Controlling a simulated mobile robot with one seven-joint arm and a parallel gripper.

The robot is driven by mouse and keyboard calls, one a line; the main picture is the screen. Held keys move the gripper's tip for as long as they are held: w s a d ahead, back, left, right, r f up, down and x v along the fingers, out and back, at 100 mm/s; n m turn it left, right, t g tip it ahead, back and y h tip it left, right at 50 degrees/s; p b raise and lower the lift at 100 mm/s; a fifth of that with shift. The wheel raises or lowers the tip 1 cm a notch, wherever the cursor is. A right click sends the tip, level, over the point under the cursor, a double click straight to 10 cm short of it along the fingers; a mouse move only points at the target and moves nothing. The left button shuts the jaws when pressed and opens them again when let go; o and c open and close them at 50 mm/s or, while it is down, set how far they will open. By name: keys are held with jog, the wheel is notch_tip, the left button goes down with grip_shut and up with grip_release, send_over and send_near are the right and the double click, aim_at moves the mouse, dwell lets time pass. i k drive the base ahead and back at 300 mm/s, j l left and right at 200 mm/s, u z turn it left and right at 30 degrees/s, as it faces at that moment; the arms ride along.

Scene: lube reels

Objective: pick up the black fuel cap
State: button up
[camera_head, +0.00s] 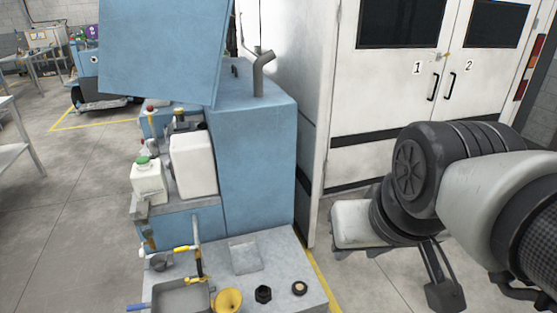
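Two small black round parts sit on the grey metal bench top (275,262) at the bottom centre. One is a black knobbed piece (263,294). The other is a black ring-like piece (299,288) with a tan centre. I cannot tell for sure which is the fuel cap. My arm reaches in from the right. My gripper (445,290) shows only in part at the lower right, with a dark finger-like part pointing down over the floor. It is well to the right of the bench and apart from both black parts. Its opening is not clear.
A yellow funnel (228,300) and a grey tray (180,297) are left of the black parts. A blue machine (255,165) with white jugs (193,165) stands behind the bench. A white cabinet (400,110) stands at the back right. Floor is open at left.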

aim_at(298, 288)
jog(key=u, duration=0.4)
jog(key=k+u, duration=0.15)
jog(key=u, duration=0.25)
jog(key=j+u, duration=0.1)
jog(key=u, duration=0.3)
jog(key=l+u, duration=0.4)
jog(key=l, duration=0.45)
jog(key=i+l, duration=0.1)
jog(key=l, duration=0.95)
jog(key=i+l, duration=0.1)
jog(key=l, duration=1)
